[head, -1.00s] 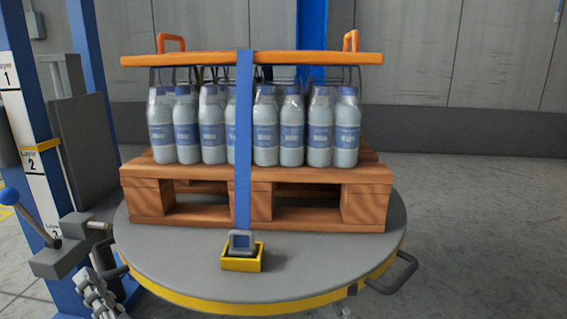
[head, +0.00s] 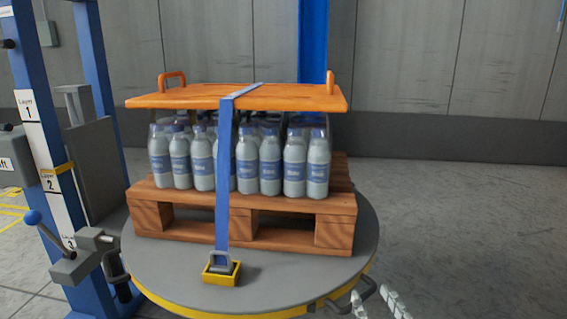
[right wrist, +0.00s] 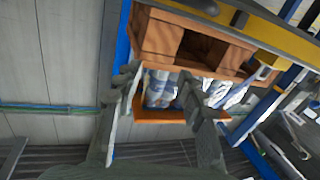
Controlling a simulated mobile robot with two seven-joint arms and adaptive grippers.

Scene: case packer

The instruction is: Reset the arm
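My right gripper (head: 376,301) shows at the bottom edge of the head view, by the turntable's right handle (head: 345,304). Its two pale fingers are apart, with nothing held. In the right wrist view the fingers (right wrist: 157,78) are also spread, with the pallet load beyond them, upside down. I cannot tell if the fingers touch the handle. My left gripper is not in view.
A wooden pallet (head: 190,218) stands on the round turntable (head: 290,278) with several bottles (head: 270,165) under an orange board (head: 290,98). A blue strap (head: 222,180) runs over the board to a yellow buckle holder (head: 221,274). A blue-knobbed lever (head: 47,236) stands left.

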